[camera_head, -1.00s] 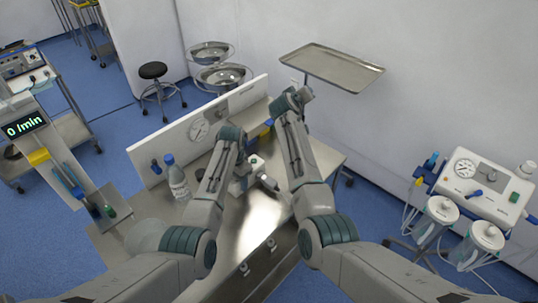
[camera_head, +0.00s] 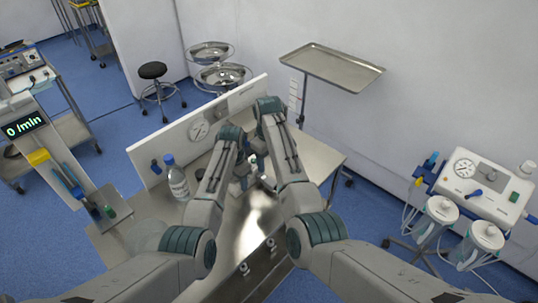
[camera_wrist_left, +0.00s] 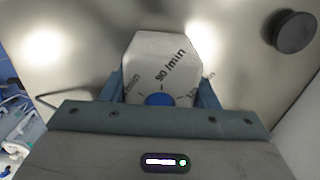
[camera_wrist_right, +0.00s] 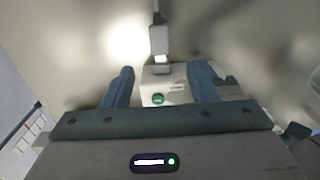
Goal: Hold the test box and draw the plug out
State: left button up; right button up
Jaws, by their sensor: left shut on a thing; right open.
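The test box (camera_wrist_left: 158,50) is white, with dial marks around a blue knob (camera_wrist_left: 159,99) in the left wrist view. My left gripper (camera_wrist_left: 160,82) is shut on it, a blue finger on each side. The right wrist view shows a pale box face with a green button (camera_wrist_right: 158,99), which looks like the same box. A grey plug (camera_wrist_right: 159,40) stands at its far edge. My right gripper (camera_wrist_right: 161,74) is open, its fingers spread on either side of the box face and apart from the plug. In the head view my arms largely hide the box and plug.
A bottle with a blue cap (camera_head: 178,180) stands left of my left arm on the steel table (camera_head: 318,160). A white panel with a gauge (camera_head: 200,130) runs along the back edge. A dark round knob (camera_wrist_left: 289,32) shows in the left wrist view.

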aim_at(270, 181)
notch_tip(270, 181, down, 10)
dwell(0.4)
grip_shut()
jog(key=shift+r, duration=0.15)
dwell(0.4)
pick_arm(q)
jog(key=shift+d, duration=0.15)
pick_arm(e)
jog(key=shift+d+r, duration=0.15)
jog(key=shift+d, duration=0.05)
pick_arm(q)
jog(key=shift+f, duration=0.1)
pick_arm(e)
jog(key=shift+s, duration=0.15)
pick_arm(q)
jog(key=shift+a, duration=0.2)
pick_arm(e)
jog(key=shift+s+d, duration=0.2)
jog(key=shift+s, duration=0.1)
